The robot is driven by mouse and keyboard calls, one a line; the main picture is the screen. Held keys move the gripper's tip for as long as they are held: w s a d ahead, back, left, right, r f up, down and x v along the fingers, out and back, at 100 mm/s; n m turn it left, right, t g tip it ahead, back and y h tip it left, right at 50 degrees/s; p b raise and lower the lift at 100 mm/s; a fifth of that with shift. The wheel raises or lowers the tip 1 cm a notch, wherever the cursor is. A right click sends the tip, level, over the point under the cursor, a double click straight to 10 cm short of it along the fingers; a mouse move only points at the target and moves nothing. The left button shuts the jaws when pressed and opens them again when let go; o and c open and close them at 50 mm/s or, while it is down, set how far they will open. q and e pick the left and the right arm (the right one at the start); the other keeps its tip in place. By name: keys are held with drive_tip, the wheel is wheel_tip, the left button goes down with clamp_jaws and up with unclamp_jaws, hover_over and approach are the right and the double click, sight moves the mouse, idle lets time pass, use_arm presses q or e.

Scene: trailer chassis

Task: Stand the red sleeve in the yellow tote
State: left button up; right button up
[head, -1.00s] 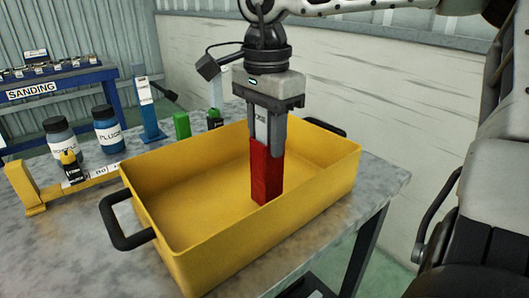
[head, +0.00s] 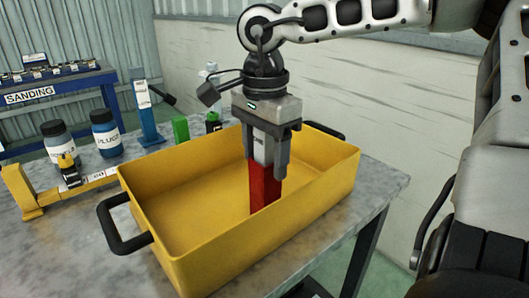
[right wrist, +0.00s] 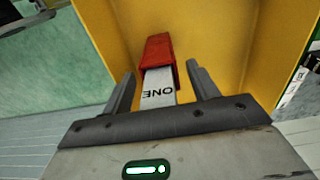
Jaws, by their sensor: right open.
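The red sleeve (head: 264,190) stands about upright inside the yellow tote (head: 200,240), right of its middle. The tote's near rim hides the sleeve's foot, so I cannot see it meet the floor. A pale upper part marked "ONE" rises from the red; it shows in the right wrist view (right wrist: 158,92) below the red part (right wrist: 158,50). My right gripper (head: 268,160) points down over the sleeve with its fingers on either side of the pale part. In the right wrist view the open fingers (right wrist: 158,78) stand apart from it with gaps on both sides. My left gripper is not in view.
The tote stands on a grey table (head: 60,250) and has a black handle (head: 125,225) at each end. Two dark bottles (head: 105,132), a yellow rack (head: 35,195), a green block (head: 180,130) and a blue post (head: 145,110) stand left of and behind it. The tote's left half is empty.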

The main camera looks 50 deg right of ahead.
wheel_tip(320, 180, up, 12)
drive_tip(key=shift+r+p, duration=0.1)
drive_tip(key=shift+p, duration=0.6)
